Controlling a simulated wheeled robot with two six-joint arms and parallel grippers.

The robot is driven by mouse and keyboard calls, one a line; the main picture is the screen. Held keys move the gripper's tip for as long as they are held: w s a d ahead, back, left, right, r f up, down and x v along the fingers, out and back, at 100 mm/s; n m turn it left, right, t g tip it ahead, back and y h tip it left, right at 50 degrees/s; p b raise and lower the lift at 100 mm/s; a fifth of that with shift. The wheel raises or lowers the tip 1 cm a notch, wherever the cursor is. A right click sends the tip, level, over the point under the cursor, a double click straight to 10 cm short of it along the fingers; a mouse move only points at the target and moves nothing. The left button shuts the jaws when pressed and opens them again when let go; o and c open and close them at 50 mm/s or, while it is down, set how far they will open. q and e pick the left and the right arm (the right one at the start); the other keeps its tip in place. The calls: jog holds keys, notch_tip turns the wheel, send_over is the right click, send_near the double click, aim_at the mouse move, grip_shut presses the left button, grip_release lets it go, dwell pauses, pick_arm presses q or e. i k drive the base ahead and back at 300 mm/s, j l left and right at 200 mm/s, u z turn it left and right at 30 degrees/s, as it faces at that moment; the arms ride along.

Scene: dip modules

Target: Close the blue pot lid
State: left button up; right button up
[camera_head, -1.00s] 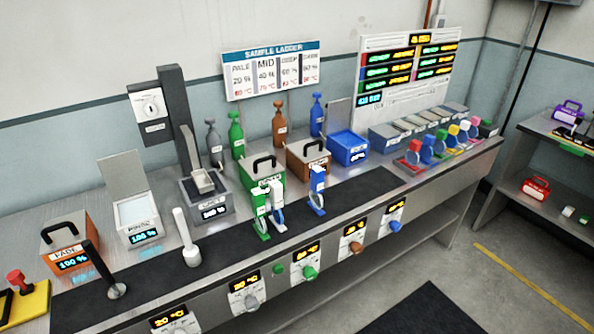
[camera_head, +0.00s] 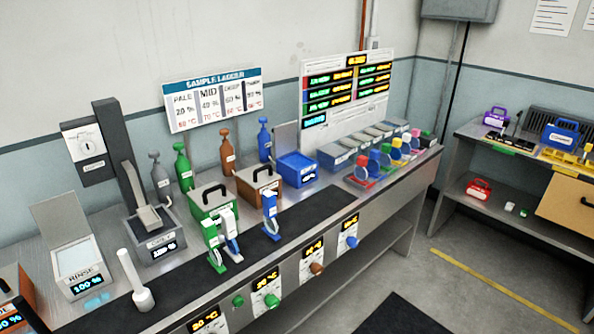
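The blue pot (camera_head: 299,173) is a blue box with a small display on its front, toward the back of the bench, right of the brown pot (camera_head: 259,183). A grey panel (camera_head: 286,137), which looks like its raised lid, stands upright at its back edge. The top of the blue pot looks blue, and I cannot make out what is inside. Neither of my grippers is in view.
The green pot (camera_head: 211,200) and brown pot have black-handled lids on. Blue (camera_head: 263,140) and brown (camera_head: 228,150) bottles stand behind. Small clamp-like tools, one blue (camera_head: 270,213), stand on the dark strip in front. A side shelf (camera_head: 508,164) is at the right.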

aim_at(285, 135)
jog(key=i+l, duration=0.1)
jog(key=i, duration=0.2)
jog(key=i+l, duration=0.1)
jog(key=i, duration=0.25)
jog(key=i+l+u, duration=0.2)
jog(key=i+u, duration=0.25)
jog(key=i+l+u, duration=0.3)
jog(key=u, duration=0.2)
